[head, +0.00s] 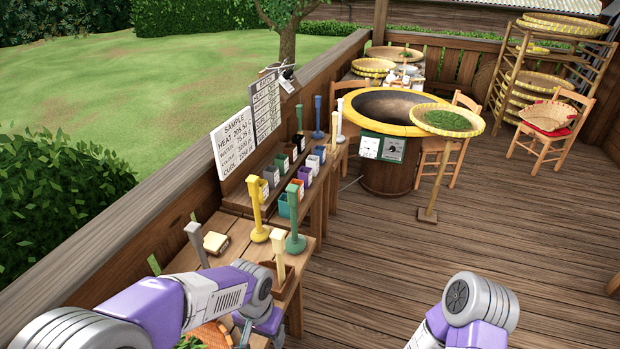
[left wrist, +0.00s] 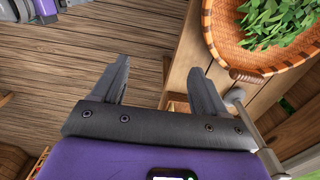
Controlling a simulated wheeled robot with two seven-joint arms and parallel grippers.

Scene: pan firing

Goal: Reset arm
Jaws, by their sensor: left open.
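My left gripper (left wrist: 160,85) is open, with two dark fingers spread apart and nothing between them in the left wrist view. It is beside the wooden table (left wrist: 205,45), with plank floor showing beyond its fingers. In the head view my left arm reaches in low from the left, and the gripper (head: 248,331) is partly hidden at the bottom edge. My right arm shows at the lower right of the head view, but its gripper is out of view.
A woven basket of green leaves (left wrist: 250,57) lies on the table close to the gripper. Colored stands, including a green one (head: 295,242) and a yellow one (head: 257,205), line the bench. A yellow-rimmed pan (head: 352,118) stands farther back.

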